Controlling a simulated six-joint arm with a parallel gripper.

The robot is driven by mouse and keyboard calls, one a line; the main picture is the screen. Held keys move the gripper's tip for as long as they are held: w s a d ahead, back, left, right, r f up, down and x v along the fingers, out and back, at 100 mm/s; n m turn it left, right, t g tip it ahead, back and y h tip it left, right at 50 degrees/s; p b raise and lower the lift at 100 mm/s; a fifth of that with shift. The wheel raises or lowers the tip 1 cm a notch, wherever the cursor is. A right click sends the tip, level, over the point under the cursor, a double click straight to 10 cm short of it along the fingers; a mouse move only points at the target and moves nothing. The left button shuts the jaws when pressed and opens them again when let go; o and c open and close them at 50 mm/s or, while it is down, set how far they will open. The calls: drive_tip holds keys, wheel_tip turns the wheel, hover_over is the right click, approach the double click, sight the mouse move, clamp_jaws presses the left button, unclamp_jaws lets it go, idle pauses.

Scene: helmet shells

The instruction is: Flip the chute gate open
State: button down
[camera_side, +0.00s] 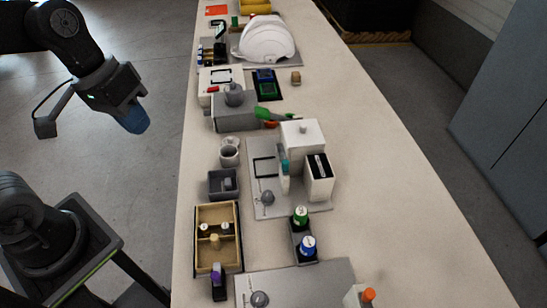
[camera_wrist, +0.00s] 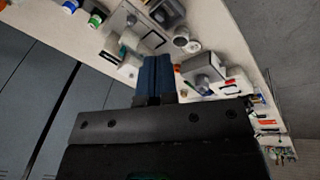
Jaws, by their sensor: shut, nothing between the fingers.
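My gripper (camera_side: 133,121) has blue fingers, closed together and empty. It hangs in the air left of the long table, apart from everything on it. The shut fingers also show in the wrist view (camera_wrist: 156,75). No part is clearly recognisable as the chute gate. A white block-shaped station (camera_side: 302,134) stands mid-table on a grey plate, with a small teal part (camera_side: 285,166) on its left side and a dark-topped white bin (camera_side: 320,180) in front. The teal part is too small to tell whether it is a gate.
A grey box with a round knob (camera_side: 235,110) stands behind the station, beside green and red handles (camera_side: 272,119). A wooden tray (camera_side: 218,256), green and blue bottles (camera_side: 301,216) and a white helmet shell (camera_side: 265,40) are also on the table. The table's right side is clear.

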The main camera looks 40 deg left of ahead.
sight(282, 154)
drive_tip(key=w+f+n+h, duration=0.5)
drive_tip(key=w+f, duration=0.1)
drive_tip(key=w+f+n+h, duration=0.5)
drive_tip(key=f+n, duration=0.1)
drive_tip(key=w+f+n+h, duration=0.5)
drive_tip(key=w+f+n, duration=0.1)
drive_tip(key=shift+w+a+f, duration=0.25)
drive_tip(key=shift+w, duration=0.05)
drive_tip(key=shift+w+a+f+n+h, duration=0.2)
drive_tip(key=shift+f+n+h, duration=0.1)
drive_tip(key=shift+f+n, duration=0.1)
drive_tip(key=d, duration=0.4)
drive_tip(key=w+d, duration=0.1)
drive_tip(key=d, duration=0.4)
drive_tip(key=w+d, duration=0.1)
drive_tip(key=d, duration=0.4)
